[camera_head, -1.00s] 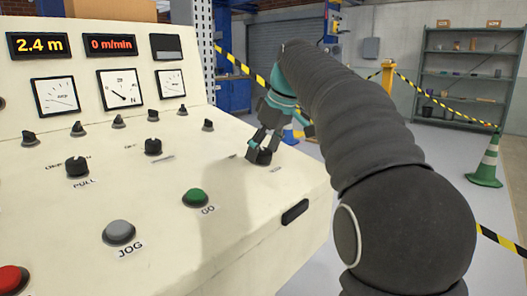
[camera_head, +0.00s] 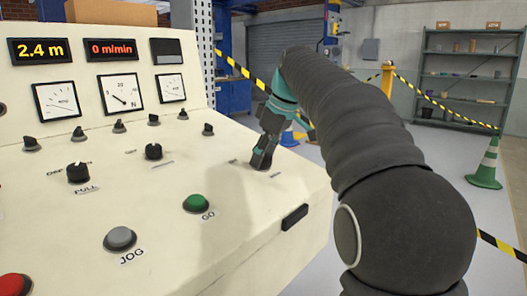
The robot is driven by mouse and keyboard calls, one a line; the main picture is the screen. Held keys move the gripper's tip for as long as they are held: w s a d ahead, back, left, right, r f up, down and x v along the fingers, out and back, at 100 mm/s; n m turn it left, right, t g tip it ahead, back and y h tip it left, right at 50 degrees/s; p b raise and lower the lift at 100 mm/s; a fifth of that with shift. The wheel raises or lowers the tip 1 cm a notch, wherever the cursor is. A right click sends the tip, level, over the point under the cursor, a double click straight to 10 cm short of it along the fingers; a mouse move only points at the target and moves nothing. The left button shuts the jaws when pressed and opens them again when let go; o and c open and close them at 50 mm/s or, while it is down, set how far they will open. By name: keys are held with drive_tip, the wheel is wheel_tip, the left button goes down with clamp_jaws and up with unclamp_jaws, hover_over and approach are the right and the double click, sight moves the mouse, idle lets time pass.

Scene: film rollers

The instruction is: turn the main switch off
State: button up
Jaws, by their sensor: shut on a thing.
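The cream console (camera_head: 240,205) fills the left of the head view. The main switch (camera_head: 262,166) is a small dark rotary knob near the console's right edge, with labels beside it too small to read. My gripper (camera_head: 263,156) reaches down onto it from above, its dark fingers shut on the knob. The fingers hide most of the knob, so I cannot tell which way its pointer faces. The displays (camera_head: 38,50) are lit, reading 2.4 m and 0 m/min.
Other controls stand left of my gripper: a dark selector (camera_head: 153,152), the PULL knob (camera_head: 78,173), a green GO button (camera_head: 197,203), a grey JOG button (camera_head: 119,238) and a red button (camera_head: 14,285). A green cone (camera_head: 487,165) stands on the floor at right.

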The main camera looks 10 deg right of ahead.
drive_tip(key=n+p, duration=0.1)
drive_tip(key=n, duration=0.2)
drive_tip(key=n+g+p, duration=0.1)
drive_tip(key=n+p, duration=0.1)
drive_tip(key=n, duration=0.1)
drive_tip(key=shift+y, duration=0.3)
drive_tip(key=n+g, duration=0.1)
drive_tip(key=n, duration=0.5)
drive_tip(key=shift+n, duration=0.4)
drive_tip(key=o, duration=1.2)
drive_tip(key=shift+c, duration=0.2)
drive_tip(key=shift+r, duration=0.1)
drive_tip(key=shift+v, duration=3.65)
